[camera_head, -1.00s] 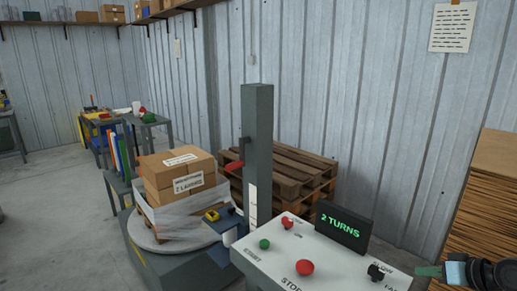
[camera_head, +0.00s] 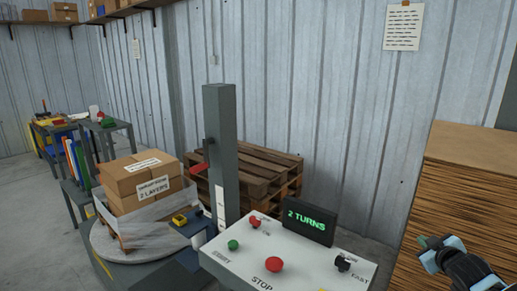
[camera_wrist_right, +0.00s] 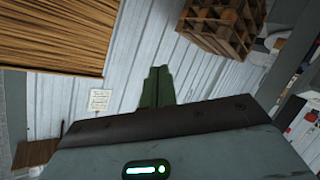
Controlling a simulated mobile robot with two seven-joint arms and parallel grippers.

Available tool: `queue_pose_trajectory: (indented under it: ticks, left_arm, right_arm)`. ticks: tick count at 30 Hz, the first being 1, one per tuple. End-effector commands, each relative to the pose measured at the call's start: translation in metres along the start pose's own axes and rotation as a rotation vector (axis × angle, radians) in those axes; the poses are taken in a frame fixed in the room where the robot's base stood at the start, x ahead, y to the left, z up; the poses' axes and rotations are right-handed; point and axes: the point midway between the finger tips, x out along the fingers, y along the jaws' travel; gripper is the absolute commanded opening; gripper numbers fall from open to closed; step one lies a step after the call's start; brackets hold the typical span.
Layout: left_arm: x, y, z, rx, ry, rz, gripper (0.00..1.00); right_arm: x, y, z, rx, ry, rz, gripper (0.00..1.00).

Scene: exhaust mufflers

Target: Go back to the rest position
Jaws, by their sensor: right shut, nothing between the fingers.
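My right gripper (camera_head: 428,243) is at the lower right of the head view, in front of the wooden stack and right of the control panel. It is shut and empty. In the right wrist view its green fingers (camera_wrist_right: 157,87) are together, with nothing between them. My left gripper is in neither view. The control panel (camera_head: 225,255) has a green button (camera_head: 233,244), red buttons, a black knob (camera_head: 343,262) and a display (camera_head: 308,222) reading "2 TURNS". Cartons (camera_head: 140,180) sit partly wrapped on the turntable (camera_head: 105,243).
A grey post (camera_head: 220,150) stands behind the panel. Wooden pallets (camera_head: 262,170) are stacked by the wall. A tall brown stack (camera_head: 440,205) stands close behind my right gripper. A workbench (camera_head: 112,125) is at the far left. Open floor (camera_head: 25,220) shows at left.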

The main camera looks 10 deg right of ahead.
Motion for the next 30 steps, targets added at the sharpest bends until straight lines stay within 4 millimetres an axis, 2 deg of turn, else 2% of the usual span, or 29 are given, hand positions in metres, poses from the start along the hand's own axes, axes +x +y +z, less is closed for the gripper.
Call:
queue_pose_trajectory:
  ticks: [7,14,17,20,24,26,30]
  left_arm:
    - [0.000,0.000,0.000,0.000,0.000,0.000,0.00]
    - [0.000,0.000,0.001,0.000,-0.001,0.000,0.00]
    - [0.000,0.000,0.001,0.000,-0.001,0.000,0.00]
    - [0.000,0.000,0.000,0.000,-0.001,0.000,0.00]
    - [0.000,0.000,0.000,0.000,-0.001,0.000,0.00]
    - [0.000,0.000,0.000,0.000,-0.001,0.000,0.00]
    - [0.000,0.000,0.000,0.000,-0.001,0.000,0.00]
  right_arm:
    - [-0.003,0.020,-0.024,-0.298,0.108,0.125,0.00]
    - [-0.017,-0.083,0.027,-0.238,0.074,-0.026,0.00]
    - [-0.032,-0.131,0.050,-0.200,0.055,-0.097,0.00]
    - [-0.055,-0.186,0.075,-0.151,0.029,-0.176,0.00]
    - [-0.099,-0.261,0.106,-0.067,-0.011,-0.283,0.00]
    - [-0.121,-0.291,0.117,-0.025,-0.032,-0.326,0.00]
    - [-0.182,-0.357,0.138,0.085,-0.087,-0.418,0.00]
